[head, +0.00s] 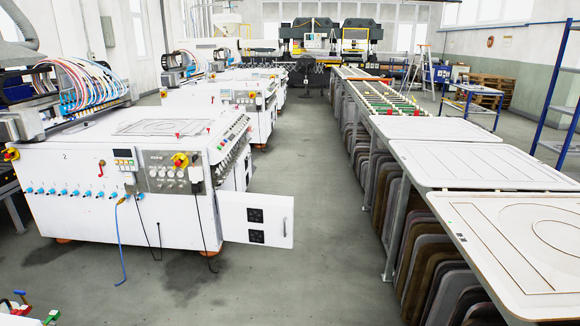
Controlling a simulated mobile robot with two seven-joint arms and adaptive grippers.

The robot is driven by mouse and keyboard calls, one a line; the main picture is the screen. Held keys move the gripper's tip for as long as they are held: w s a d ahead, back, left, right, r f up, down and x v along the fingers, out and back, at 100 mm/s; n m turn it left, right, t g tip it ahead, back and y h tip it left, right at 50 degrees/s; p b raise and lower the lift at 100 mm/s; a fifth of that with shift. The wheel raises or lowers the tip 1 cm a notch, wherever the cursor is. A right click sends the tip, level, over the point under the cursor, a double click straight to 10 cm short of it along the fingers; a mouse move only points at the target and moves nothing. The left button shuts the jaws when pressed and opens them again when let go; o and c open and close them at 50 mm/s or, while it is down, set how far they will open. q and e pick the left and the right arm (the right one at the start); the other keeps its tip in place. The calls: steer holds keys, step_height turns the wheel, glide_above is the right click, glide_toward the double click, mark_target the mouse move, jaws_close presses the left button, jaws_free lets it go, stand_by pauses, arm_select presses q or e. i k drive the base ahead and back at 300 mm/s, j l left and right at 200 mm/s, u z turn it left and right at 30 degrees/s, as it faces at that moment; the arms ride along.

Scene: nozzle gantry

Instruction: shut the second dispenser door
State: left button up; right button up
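The white dispenser (110,165) marked with a 2 stands at the left. Its white door (256,219) is open and sticks out to the right from the machine's lower right side, over the aisle. Two black square vents or panels show on the door's face. The hinge side is at the machine's body, and the free edge points right. Neither of my grippers is in view.
A blue hose (121,240) and black cables hang down the dispenser's front to the floor. The grey aisle floor (310,200) is clear between it and the long row of white-panel tables (480,165) at right. More white machines (235,95) stand behind.

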mark_target(251, 219)
steer(key=i+u, duration=0.15)
steer(key=i, duration=0.25)
steer(key=i+l+u, duration=0.15)
steer(key=i, duration=0.3)
steer(key=i+l+u, duration=0.15)
steer(key=i, duration=0.25)
steer(key=i+j+z, duration=0.15)
steer(key=i, duration=0.4)
steer(key=i+j+z, duration=0.1)
steer(key=i+j, duration=0.2)
steer(key=i, duration=0.25)
steer(key=i+j+z, duration=0.15)
steer(key=i+j, duration=0.15)
steer(key=i, duration=0.25)
steer(key=i+j+z, duration=0.15)
steer(key=i+j, duration=0.2)
steer(key=i, duration=0.2)
